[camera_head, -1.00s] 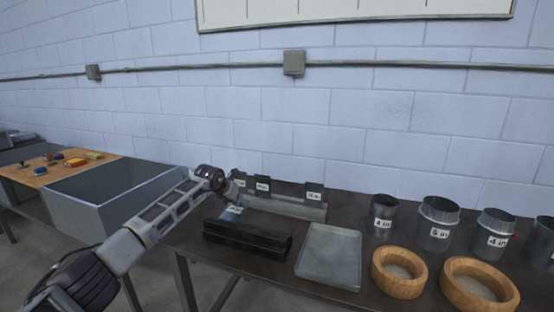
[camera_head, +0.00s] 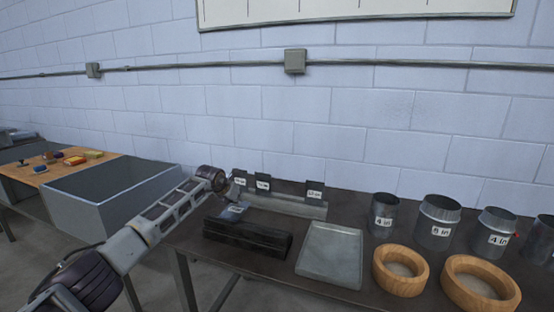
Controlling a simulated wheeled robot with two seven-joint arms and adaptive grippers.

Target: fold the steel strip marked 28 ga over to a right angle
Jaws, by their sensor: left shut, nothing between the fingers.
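A small grey steel strip (camera_head: 233,212) with a pale label shows at the left end of the black forming block (camera_head: 247,238). Its label is too small to read, and its exact bend angle is unclear. My left gripper (camera_head: 228,193) is just above and behind the strip, with its fingers shut and empty. The dark wrist partly covers the fingers, and I cannot tell whether they touch the strip. Three upright dark strips with white labels stand in a grey rack (camera_head: 285,207) behind the block. My right gripper is out of view.
A flat grey tray (camera_head: 331,255) lies right of the block. Two wooden rings (camera_head: 400,271) and several labelled metal duct pieces (camera_head: 439,222) stand farther right. A large grey bin (camera_head: 113,195) is at left, beside a wooden board with small coloured items. The block wall is close behind.

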